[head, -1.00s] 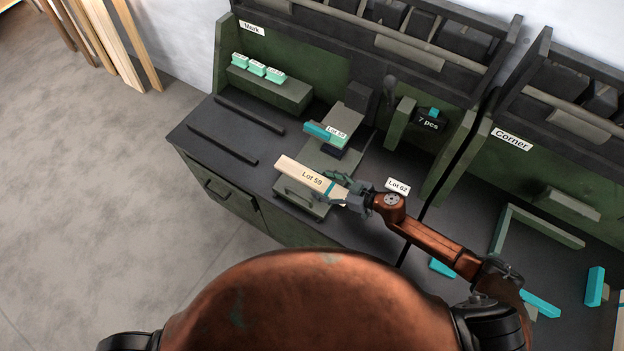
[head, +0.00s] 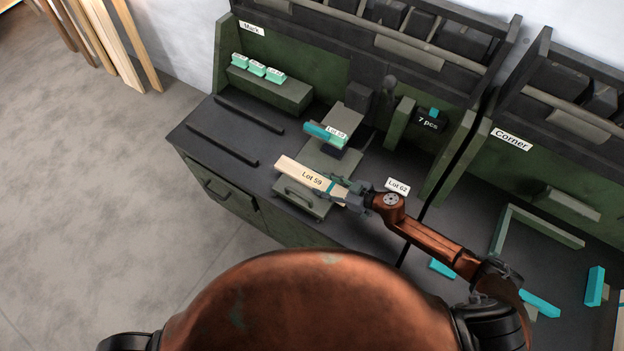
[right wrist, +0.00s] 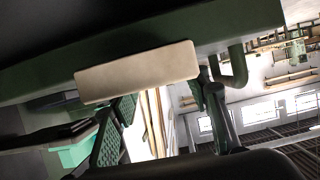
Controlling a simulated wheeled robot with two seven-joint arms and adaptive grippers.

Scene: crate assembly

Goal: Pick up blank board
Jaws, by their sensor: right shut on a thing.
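The blank board (head: 296,170) is a pale wooden piece labelled "Lot 59", with a teal band near its right end. It lies at the front edge of the marking bench, over a drawer-like green block. My right gripper (head: 346,190) is shut on its right end. In the right wrist view the board's pale face (right wrist: 140,72) shows between the green finger pads, against the dark green bench edge. Whether it touches what is beneath it cannot be told. My left gripper is not in view.
Behind the board stands a marking fixture with a teal stamp (head: 319,131) labelled as a lot. Two dark rails (head: 222,143) lie to the left. A green rack (head: 268,92) holds several mint blocks. A "Lot 62" label (head: 398,186) is close to my right wrist.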

